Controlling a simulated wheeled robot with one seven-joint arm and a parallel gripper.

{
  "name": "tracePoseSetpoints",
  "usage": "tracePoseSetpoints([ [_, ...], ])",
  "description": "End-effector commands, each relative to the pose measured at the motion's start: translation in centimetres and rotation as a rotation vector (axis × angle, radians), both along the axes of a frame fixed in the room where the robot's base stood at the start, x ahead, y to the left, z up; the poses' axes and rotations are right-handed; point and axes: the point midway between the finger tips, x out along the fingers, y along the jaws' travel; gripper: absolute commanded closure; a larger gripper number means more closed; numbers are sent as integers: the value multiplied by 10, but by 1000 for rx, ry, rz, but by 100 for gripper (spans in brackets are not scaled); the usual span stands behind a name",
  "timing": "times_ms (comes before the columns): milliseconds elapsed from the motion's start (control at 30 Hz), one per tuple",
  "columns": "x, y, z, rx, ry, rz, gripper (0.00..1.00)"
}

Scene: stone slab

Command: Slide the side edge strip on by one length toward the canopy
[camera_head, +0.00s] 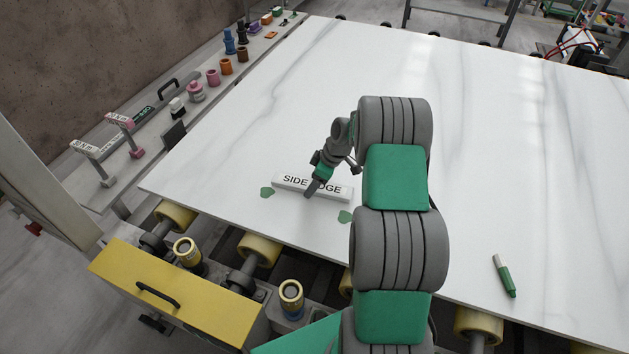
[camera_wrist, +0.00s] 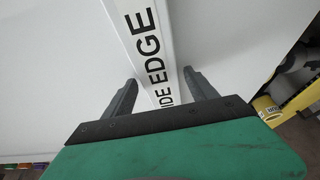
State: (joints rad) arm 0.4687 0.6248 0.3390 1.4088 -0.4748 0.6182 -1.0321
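The side edge strip (camera_head: 337,191) is a white bar with black "SIDE EDGE" lettering, lying on the white marble slab (camera_head: 230,150) near its front left edge. My gripper (camera_head: 312,187) reaches down over the middle of the strip and hides part of the lettering. In the wrist view the strip (camera_wrist: 140,40) runs between the two dark fingers, one on each side. The fingers stand apart with narrow gaps to the strip, so the gripper is open around it. Whether the fingertips touch the slab cannot be told. I cannot make out a canopy for certain.
A green marker (camera_head: 505,276) lies at the front right. A yellow drawer (camera_head: 170,295) and rollers are below the front edge. Coloured pots (camera_head: 196,91) line the left rail. The slab behind is clear.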

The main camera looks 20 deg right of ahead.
Motion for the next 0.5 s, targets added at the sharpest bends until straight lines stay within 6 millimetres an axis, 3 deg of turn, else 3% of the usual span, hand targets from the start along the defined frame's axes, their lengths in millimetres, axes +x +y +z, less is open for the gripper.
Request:
tracePoseSetpoints([
  [500,0,0,0,0,0,0,77],
])
